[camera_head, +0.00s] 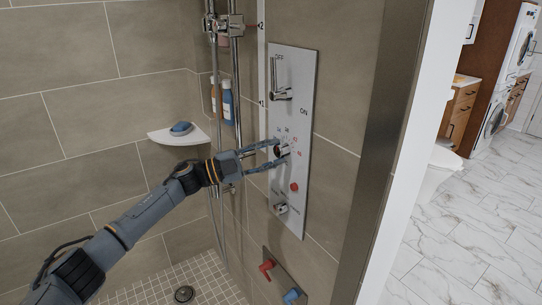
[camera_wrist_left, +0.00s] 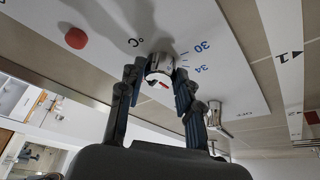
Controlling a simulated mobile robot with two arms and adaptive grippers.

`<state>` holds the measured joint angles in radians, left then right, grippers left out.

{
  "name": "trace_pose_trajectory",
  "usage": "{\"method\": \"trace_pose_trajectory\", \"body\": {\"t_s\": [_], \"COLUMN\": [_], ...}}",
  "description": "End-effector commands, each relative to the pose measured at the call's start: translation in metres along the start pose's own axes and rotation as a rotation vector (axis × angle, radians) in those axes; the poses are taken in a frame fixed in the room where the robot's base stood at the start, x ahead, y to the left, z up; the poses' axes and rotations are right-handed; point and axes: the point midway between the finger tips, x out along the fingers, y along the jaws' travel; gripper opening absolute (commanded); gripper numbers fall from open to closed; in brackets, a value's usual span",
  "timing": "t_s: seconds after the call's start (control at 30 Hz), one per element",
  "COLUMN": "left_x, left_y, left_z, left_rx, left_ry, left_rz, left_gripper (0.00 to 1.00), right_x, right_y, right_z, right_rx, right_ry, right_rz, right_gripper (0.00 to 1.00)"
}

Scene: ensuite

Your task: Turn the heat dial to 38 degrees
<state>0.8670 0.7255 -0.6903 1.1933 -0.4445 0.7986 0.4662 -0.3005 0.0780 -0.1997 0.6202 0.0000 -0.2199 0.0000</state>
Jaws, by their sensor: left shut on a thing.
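The heat dial (camera_head: 279,150) is a small chrome knob in the middle of the light grey shower panel (camera_head: 303,135). Numbers ring it in the head view, dark ones above and red ones to the right. In the left wrist view the dial (camera_wrist_left: 159,66) has a red mark on its rim, near blue 30 and 34 and a "°C" sign; its exact reading is unclear. My left gripper (camera_head: 282,149) is shut on the dial, one finger on each side, as the left wrist view (camera_wrist_left: 159,80) also shows. My right gripper is not in view.
A lever (camera_head: 281,94) sits above the dial; a red button (camera_head: 294,187) and a lower knob (camera_head: 281,209) sit below it. Red (camera_head: 267,266) and blue (camera_head: 292,296) taps are lower still. A corner shelf (camera_head: 178,137) and a vertical shower rail (camera_head: 237,90) are to the left.

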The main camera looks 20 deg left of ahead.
Motion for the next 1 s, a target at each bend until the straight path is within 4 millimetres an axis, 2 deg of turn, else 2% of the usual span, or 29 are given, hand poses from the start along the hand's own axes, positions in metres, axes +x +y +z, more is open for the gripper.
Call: {"method": "trace_pose_trajectory", "body": {"t_s": [0.47, 0.5, 0.57, 0.6, 0.87, 1.0], "left_x": [0.0000, 0.0001, 0.0001, 0.0001, -0.0003, -0.0094], "left_y": [0.0000, 0.0000, 0.0000, 0.0000, 0.0001, 0.0003], "left_z": [0.0002, 0.0002, 0.0002, 0.0002, 0.0002, 0.0010], "left_rx": [0.011, 0.011, 0.011, 0.011, 0.010, 0.010], "left_ry": [-0.001, -0.001, -0.001, -0.001, -0.001, -0.003], "left_rz": [0.005, 0.005, 0.005, 0.005, 0.004, 0.005], "left_gripper": [0.03, 0.42, 0.54, 0.57, 0.57, 0.57], "right_x": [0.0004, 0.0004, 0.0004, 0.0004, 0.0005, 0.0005], "right_y": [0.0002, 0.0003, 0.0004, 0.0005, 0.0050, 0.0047], "right_z": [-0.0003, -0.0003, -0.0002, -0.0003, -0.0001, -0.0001], "right_rx": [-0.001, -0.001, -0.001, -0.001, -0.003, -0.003], "right_ry": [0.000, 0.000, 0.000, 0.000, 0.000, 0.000], "right_rz": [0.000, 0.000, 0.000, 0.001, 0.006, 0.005], "right_gripper": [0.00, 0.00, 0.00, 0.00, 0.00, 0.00]}}
